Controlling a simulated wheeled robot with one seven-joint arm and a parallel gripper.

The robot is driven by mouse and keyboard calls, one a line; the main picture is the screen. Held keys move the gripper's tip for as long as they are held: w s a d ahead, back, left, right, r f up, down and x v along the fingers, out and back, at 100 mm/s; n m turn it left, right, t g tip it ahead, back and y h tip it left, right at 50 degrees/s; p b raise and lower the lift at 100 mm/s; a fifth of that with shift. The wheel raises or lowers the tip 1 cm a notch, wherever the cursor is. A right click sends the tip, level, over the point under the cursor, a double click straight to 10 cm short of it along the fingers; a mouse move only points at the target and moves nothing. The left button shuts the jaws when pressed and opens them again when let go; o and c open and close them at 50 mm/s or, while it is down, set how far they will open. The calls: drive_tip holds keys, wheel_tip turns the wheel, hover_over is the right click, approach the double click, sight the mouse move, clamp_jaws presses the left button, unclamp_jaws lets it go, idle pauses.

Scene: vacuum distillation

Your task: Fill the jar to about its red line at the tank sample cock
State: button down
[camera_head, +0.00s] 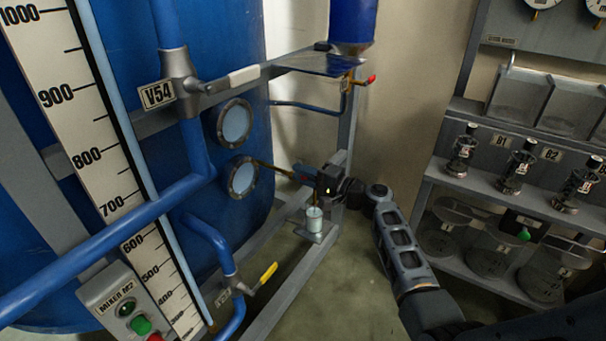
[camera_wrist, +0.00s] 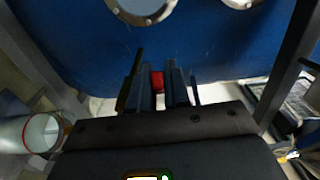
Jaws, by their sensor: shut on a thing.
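The jar (camera_head: 314,222) stands upright on a small bracket low on the tank frame, below my gripper. In the wrist view the jar (camera_wrist: 42,132) is at the left edge, pale and cloudy, with a red ring near its top. I cannot tell the liquid level against that line. The sample cock's brass pipe (camera_head: 272,167) runs from the blue tank (camera_head: 100,190) towards my gripper (camera_head: 308,174). In the wrist view my gripper (camera_wrist: 161,84) is shut on a small red piece (camera_wrist: 157,81), apparently the cock's handle. The spout is mostly hidden, and I cannot make out a stream.
Grey frame bars (camera_head: 345,140) stand close to my gripper. A blue vessel with a red-handled valve (camera_head: 368,80) hangs above. Open floor (camera_head: 355,275) lies below.

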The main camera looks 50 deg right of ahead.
drive_tip(key=shift+w+a+h, duration=0.1)
drive_tip(key=shift+a+h, duration=0.05)
drive_tip(key=shift+h, duration=0.15)
drive_tip(key=shift+w+a+f+m+h, duration=0.1)
drive_tip(key=shift+w+a+m+h, duration=0.1)
drive_tip(key=shift+m+h, duration=0.35)
drive_tip(key=shift+w+a+m+h, duration=0.1)
drive_tip(key=shift+a+m+h, duration=0.05)
drive_tip(key=shift+m+h, duration=0.4)
drive_tip(key=shift+w+a+m+g+h+p, duration=0.15)
drive_tip(key=shift+w+m+g+h+p, duration=0.35)
drive_tip(key=shift+m+g+h+p, duration=0.85)
drive_tip(key=shift+w+a+m+g+h+p, duration=0.1)
drive_tip(key=shift+w+m+h+p, duration=0.6)
drive_tip(key=shift+h, duration=1.35)
drive_tip(key=shift+w+a+m+g+h+p, duration=0.2)
drive_tip(key=shift+m+g+h+p, duration=0.45)
drive_tip(key=shift+m+h, duration=0.9)
drive_tip(key=c, duration=1.2)
unclamp_jaws()
